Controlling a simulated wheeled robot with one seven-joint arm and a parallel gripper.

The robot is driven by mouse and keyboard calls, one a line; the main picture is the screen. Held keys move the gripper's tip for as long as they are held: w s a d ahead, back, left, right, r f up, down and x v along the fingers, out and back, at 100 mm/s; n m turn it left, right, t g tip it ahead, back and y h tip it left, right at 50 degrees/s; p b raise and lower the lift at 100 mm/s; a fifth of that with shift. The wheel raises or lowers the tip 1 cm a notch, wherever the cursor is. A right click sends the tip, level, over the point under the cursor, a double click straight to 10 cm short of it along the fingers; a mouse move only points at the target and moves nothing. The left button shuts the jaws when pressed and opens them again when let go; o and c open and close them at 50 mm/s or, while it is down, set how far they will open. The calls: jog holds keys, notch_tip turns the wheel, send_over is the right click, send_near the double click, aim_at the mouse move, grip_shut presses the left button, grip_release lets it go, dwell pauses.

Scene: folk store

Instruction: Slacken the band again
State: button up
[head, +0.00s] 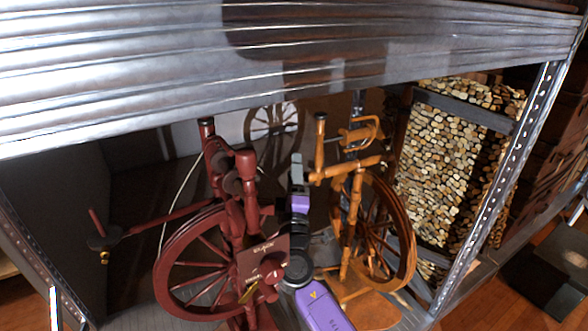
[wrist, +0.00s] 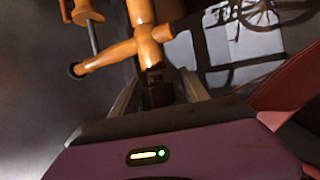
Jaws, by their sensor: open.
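A dark red spinning wheel (head: 185,235) stands left of centre in the head view, with a labelled plate (head: 262,257) and a knob on its front. An orange wooden spinning wheel (head: 408,262) stands to its right. My gripper (head: 297,162) is between the two wheels, pointing away. In the wrist view my gripper (wrist: 158,85) is open, its fingers apart. Orange turned wood (wrist: 146,42) of a wheel frame lies just ahead of the fingers. A small dark brown piece shows between them; I cannot tell whether it touches. I cannot make out a drive band clearly.
A corrugated metal shelf edge (head: 300,50) crosses above the wheels. A perforated metal post (head: 500,180) stands at right, with a pebbled panel (head: 450,150) behind it. Dark red parts (wrist: 295,100) crowd the right side of the wrist view.

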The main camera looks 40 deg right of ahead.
jog(key=shift+w+d+r, duration=0.1)
jog(key=shift+w+d, duration=0.05)
jog(key=shift+d, duration=0.05)
grip_shut()
